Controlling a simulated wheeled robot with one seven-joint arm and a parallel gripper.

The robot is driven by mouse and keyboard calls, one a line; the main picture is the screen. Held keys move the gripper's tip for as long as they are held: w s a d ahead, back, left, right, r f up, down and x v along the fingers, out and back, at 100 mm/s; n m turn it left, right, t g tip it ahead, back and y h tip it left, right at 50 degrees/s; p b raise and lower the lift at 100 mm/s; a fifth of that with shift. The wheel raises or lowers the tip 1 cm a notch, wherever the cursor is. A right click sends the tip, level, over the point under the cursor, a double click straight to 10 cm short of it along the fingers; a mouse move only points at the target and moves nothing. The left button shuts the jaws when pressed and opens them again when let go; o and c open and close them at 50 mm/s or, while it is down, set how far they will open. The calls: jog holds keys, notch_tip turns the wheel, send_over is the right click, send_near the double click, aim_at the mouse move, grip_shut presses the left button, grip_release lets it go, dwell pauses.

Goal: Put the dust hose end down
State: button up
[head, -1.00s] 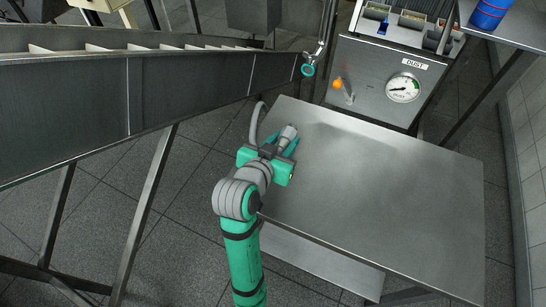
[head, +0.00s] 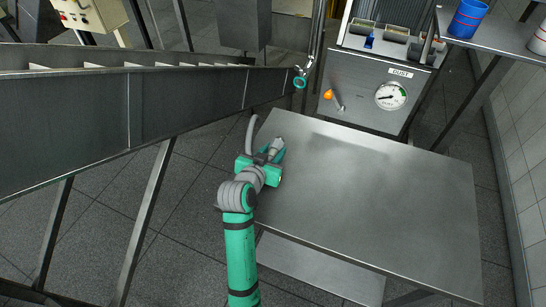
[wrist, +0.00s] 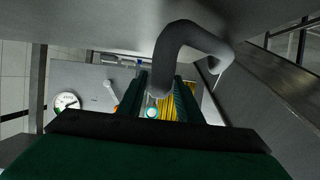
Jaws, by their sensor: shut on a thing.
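My gripper (head: 272,154) is shut on the dust hose end, a grey nozzle (head: 276,144), above the left edge area of the bare metal table (head: 380,200). I cannot tell whether the hose end touches the table top. The grey hose (head: 251,133) bends up and back at the left of my gripper. In the wrist view the hose (wrist: 182,45) arches from between the green fingers (wrist: 160,104), and the fingers hide part of the hose end.
A cabinet with a DUST label, a gauge (head: 391,96) and an orange-tipped lever (head: 334,98) stands behind the table. A long metal chute (head: 130,100) runs along the left. A shelf with a blue cup (head: 467,18) is at the back right. The table's middle and right are clear.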

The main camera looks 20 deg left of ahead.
aim_at(276, 152)
jog(key=shift+w+d+f, duration=0.25)
jog(key=shift+w+f, duration=0.6)
jog(key=shift+f, duration=0.15)
jog(key=shift+w+a+f, duration=0.1)
jog(key=shift+w+f, duration=0.05)
jog(key=shift+f, duration=0.05)
jog(key=shift+a+f, duration=0.2)
jog(key=shift+f, duration=1.4)
jog(key=shift+w+f, duration=0.1)
jog(key=shift+f, duration=0.3)
